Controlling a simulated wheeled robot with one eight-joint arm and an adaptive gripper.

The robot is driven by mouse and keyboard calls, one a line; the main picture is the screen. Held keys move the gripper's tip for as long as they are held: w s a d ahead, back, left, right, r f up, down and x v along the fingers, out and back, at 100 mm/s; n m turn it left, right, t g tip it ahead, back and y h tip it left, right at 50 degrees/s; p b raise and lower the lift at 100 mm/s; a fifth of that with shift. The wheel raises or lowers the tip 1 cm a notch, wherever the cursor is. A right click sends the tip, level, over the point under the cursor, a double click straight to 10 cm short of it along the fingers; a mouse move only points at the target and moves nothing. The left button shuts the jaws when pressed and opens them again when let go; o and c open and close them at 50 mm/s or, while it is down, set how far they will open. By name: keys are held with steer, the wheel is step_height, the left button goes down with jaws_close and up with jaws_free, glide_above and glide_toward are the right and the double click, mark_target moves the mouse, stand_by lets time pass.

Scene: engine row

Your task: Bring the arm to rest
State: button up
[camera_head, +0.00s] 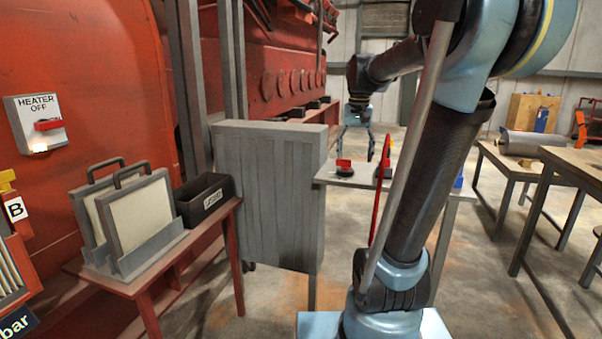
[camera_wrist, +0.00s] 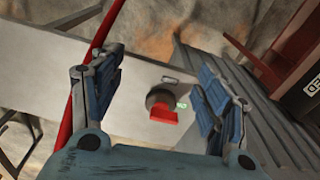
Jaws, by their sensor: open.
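My arm, blue and black, rises at the right of the head view and reaches back over a grey bench (camera_head: 327,178). My gripper (camera_head: 357,142) points down above that bench with its fingers spread. In the wrist view my gripper (camera_wrist: 152,85) is open and empty. A small red and black piece (camera_head: 344,168) stands on the bench below it. In the wrist view this piece (camera_wrist: 164,108) shows between the fingers, apart from both.
A grey ribbed panel (camera_head: 269,190) stands left of the bench. A red table (camera_head: 215,222) holds framed panels (camera_head: 142,212) and a black labelled box (camera_head: 204,198). A red curved bar (camera_head: 381,195) rises beside my arm. More tables (camera_head: 572,158) stand at the right, with open floor between.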

steer(key=s+d+f+n+t, duration=0.1)
steer(key=s+f+n, duration=0.1)
steer(key=s+f, duration=1.9)
steer(key=shift+s+f+n, duration=0.25)
steer(key=shift+s+n, duration=0.05)
steer(key=shift+s, duration=0.1)
